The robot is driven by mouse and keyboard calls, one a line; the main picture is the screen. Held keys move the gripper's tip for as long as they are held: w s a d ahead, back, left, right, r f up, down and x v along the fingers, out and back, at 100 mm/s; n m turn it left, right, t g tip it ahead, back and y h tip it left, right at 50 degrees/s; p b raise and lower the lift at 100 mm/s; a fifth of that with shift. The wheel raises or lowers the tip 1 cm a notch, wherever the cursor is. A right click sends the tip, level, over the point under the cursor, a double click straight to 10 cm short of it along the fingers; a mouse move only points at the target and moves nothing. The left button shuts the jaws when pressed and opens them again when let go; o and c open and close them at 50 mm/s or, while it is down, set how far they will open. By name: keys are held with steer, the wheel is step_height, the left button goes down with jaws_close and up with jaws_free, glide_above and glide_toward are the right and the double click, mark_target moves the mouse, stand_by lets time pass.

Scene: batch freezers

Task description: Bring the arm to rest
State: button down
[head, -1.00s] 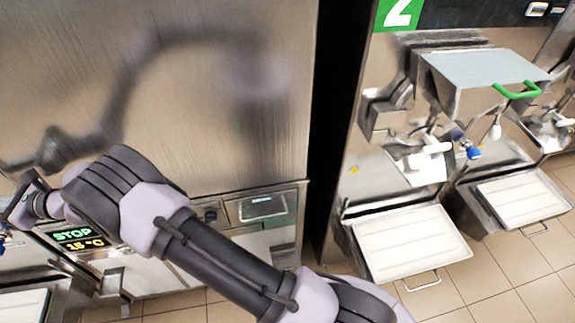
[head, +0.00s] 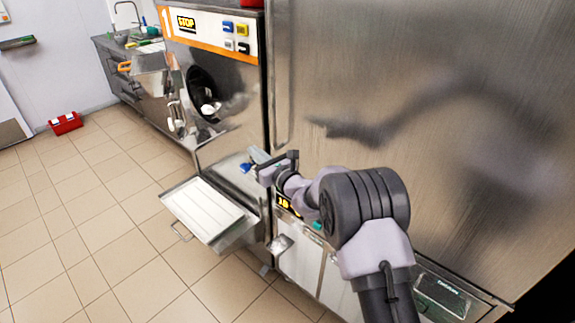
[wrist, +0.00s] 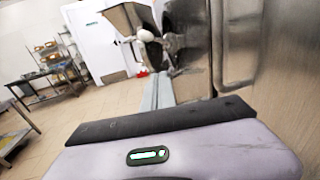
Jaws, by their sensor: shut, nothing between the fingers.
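My arm reaches up from the lower right of the head view and bends to the left in front of the steel machine front (head: 400,90). My gripper (head: 250,163) is at the end of it, near the side of the machine marked 1 (head: 215,60). In the wrist view my gripper (wrist: 158,90) shows as a narrow grey strip pointing away from the camera. The fingers are together with nothing between them. I cannot tell how close the fingertips are to the machine.
A white tray (head: 208,207) juts out below the machine marked 1, left of my gripper. A red box (head: 66,123) lies on the tiled floor by the wall. A metal table (wrist: 45,80) stands far left in the wrist view. The tiled floor at left is largely clear.

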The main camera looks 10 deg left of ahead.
steer(key=s+a, duration=0.2)
steer(key=s, duration=0.4)
steer(key=s+d+r+n+g+b, duration=0.1)
steer(key=s+d+r+n+g, duration=0.3)
steer(key=s+d+r+n, duration=0.25)
steer(key=s+d+r+n+g+b, duration=0.1)
steer(key=s+d+r+n+g, duration=0.25)
steer(key=s+r+n, duration=0.5)
steer(key=s+d+f+n+t+h+b, duration=0.1)
steer(key=s+d+f+n+h, duration=0.2)
steer(key=s+d+h, duration=0.3)
steer(key=s+d+f+n+h+b, duration=0.1)
steer(key=s+d+f+n+h, duration=0.2)
steer(key=s+d, duration=1.2)
steer(key=d+f+h, duration=0.2)
steer(key=d+f, duration=0.1)
steer(key=d, duration=0.3)
steer(key=shift+s+d+t+h, duration=0.15)
steer(key=shift+d+t+h, duration=0.2)
steer(key=shift+d+h, duration=0.05)
